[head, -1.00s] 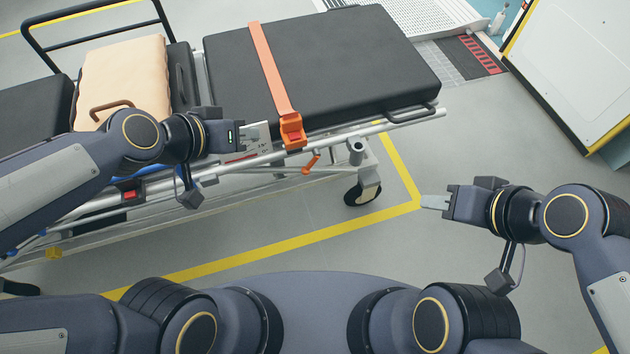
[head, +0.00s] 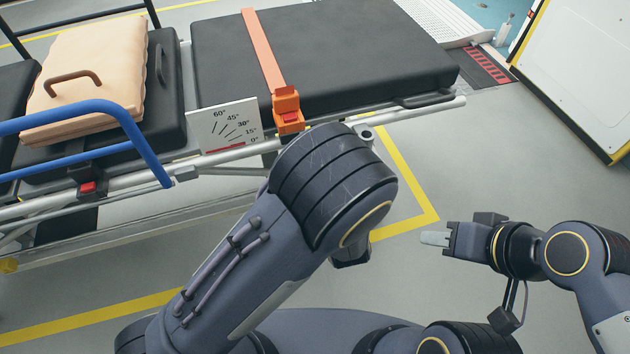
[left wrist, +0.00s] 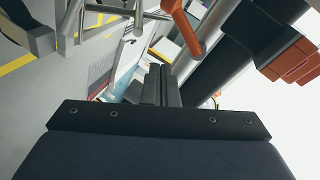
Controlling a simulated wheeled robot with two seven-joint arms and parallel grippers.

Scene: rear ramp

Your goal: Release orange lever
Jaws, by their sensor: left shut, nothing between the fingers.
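The orange lever (left wrist: 184,28) shows at the top of the left wrist view, its rounded end pointing down. In the head view my left arm covers the lever's place below the stretcher's side rail. My left gripper (left wrist: 162,84) is shut and empty in the left wrist view, its fingertips a little below the lever's end in the picture. I cannot tell whether they touch. In the head view this gripper is hidden behind my arm. My right gripper (head: 434,238) hangs over bare floor, far from the lever; its fingers overlap in one pale shape.
The stretcher has a black mattress (head: 330,60), an orange strap buckle (head: 289,118), an angle plate (head: 225,126) and a blue side rail (head: 100,106). A beige bag (head: 100,75) lies at left. A white panel (head: 575,70) stands at right. The floor in front is clear.

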